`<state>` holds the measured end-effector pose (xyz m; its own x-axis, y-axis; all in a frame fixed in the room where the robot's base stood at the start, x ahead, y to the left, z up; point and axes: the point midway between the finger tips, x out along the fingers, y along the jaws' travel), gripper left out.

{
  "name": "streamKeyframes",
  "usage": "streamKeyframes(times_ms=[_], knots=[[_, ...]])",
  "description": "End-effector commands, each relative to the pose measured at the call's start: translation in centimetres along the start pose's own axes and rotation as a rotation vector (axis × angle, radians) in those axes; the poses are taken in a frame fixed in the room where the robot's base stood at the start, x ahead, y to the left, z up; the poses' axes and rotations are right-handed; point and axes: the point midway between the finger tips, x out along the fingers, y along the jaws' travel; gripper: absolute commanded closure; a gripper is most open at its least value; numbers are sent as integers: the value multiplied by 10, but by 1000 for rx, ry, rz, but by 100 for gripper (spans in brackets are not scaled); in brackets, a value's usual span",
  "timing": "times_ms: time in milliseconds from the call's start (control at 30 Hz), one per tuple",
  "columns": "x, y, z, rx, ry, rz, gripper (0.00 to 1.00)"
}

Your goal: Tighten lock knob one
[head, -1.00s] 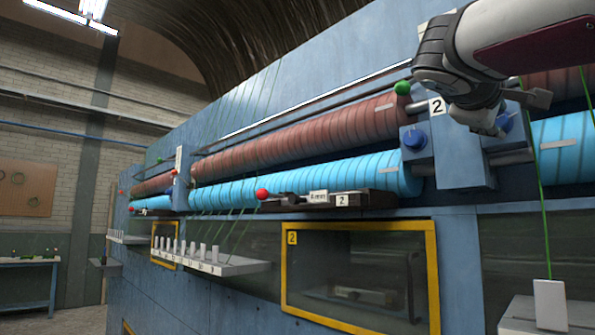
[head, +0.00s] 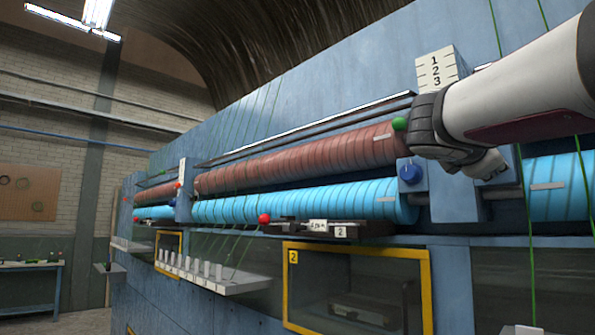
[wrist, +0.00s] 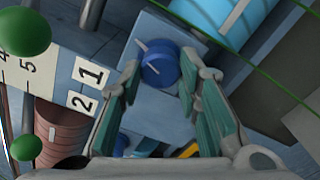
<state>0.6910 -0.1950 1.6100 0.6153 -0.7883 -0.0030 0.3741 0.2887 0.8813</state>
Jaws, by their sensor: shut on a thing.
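A round blue knob (wrist: 160,66) sits on the blue bracket, nearest the label 1 (wrist: 90,72) in the wrist view. My gripper (wrist: 158,84) has its two green-padded fingers on either side of this knob and is shut on it. In the head view my gripper (head: 486,165) is at the bracket's top right and hides this knob. A second blue knob (head: 410,173) is to the left on the bracket, clear of the fingers. It also shows in part low in the wrist view (wrist: 121,145), near the label 2 (wrist: 82,103).
A red-brown roll (head: 300,160) and a cyan roll (head: 300,208) run left from the bracket (head: 455,195). Green strands (head: 527,230) hang close to my arm. Green balls (wrist: 24,32) lie at the wrist view's left. A yellow-framed window (head: 357,285) is below.

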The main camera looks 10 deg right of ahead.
Motion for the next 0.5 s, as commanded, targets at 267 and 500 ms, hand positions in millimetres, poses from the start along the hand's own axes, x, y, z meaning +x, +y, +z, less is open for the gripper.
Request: streamKeyframes(times_ms=[267,500], knots=[[-2,6,6,-186,-5,9,97],[-2,6,5,-276,-7,10,97]])
